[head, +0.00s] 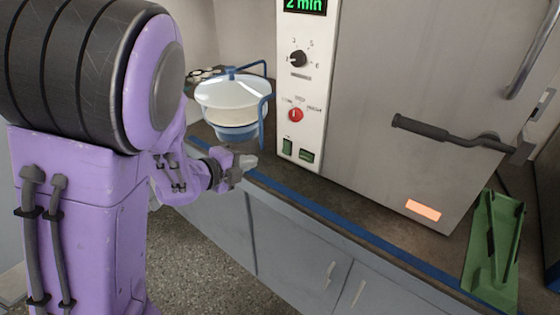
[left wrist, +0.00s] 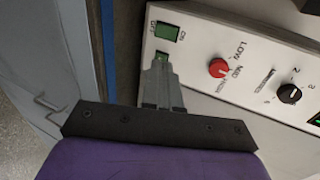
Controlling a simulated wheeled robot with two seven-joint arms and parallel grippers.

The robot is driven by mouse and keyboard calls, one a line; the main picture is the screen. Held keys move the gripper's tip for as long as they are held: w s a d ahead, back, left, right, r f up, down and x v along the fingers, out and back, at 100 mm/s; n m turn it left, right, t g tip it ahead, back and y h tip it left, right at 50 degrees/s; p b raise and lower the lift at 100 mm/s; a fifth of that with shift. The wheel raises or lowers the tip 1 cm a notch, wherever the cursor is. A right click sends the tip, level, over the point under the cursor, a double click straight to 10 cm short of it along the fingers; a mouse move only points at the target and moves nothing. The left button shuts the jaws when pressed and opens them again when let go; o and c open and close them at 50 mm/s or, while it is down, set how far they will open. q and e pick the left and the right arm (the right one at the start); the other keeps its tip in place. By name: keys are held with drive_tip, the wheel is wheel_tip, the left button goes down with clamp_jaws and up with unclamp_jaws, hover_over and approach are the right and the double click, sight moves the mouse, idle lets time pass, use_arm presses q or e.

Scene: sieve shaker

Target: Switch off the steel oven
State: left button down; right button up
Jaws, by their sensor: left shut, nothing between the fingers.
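The steel oven (head: 370,65) stands on the counter with a white control panel (head: 286,85) at its left. My right gripper is out of view.
A white bowl in a blue frame (head: 264,115) stands left of the panel, just behind my left gripper. A dark door handle (head: 430,130) sticks out from the oven. A green tray (head: 480,270) lies at the right. The counter's blue front edge (head: 330,220) is clear.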

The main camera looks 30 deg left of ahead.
sight(286, 152)
use_arm(q)
drive_tip(key=shift+w, duration=0.2)
drive_tip(key=p+x, duration=0.1)
drive_tip(key=x, duration=1.3)
drive_tip(key=shift+s, duration=0.1)
